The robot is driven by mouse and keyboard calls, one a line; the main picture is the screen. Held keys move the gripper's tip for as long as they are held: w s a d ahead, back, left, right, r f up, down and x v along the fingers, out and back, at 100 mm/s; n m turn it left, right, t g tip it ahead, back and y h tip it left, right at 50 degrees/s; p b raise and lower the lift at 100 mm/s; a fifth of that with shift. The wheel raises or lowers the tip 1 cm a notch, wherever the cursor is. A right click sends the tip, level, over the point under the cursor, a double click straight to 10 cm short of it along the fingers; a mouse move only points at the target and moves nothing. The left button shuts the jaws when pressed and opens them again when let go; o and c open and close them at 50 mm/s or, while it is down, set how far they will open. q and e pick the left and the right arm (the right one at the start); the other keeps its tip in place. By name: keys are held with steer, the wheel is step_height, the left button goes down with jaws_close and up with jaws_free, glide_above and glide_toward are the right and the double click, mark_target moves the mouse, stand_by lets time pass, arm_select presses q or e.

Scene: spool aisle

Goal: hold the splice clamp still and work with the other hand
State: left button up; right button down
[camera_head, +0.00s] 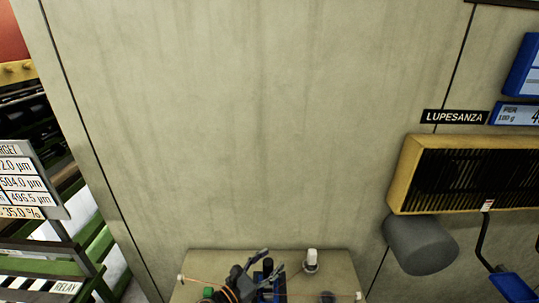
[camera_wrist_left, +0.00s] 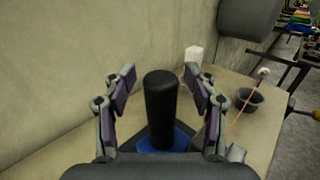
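The splice clamp, as I take it, has an upright black handle (camera_wrist_left: 161,105) on a blue base (camera_wrist_left: 166,138) in the left wrist view. Its black top (camera_head: 267,266) shows small at the bottom of the head view. My left gripper (camera_wrist_left: 160,80) is open, with one finger on each side of the handle and a visible gap on both sides. It also shows in the head view (camera_head: 268,262) over the bench. A thin orange strand (camera_wrist_left: 239,112) runs across the bench to a small white end piece (camera_wrist_left: 264,71). My right gripper is not in view.
The pale bench (camera_head: 205,258) stands against a stained wall (camera_head: 220,120). A white spool-like piece (camera_head: 311,261) and a dark bowl (camera_wrist_left: 244,99) stand right of the handle. A grey cylinder (camera_head: 421,245) hangs below a yellow-framed grille (camera_head: 470,175) at right.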

arm_select(q)
steer(key=v, duration=1.2)
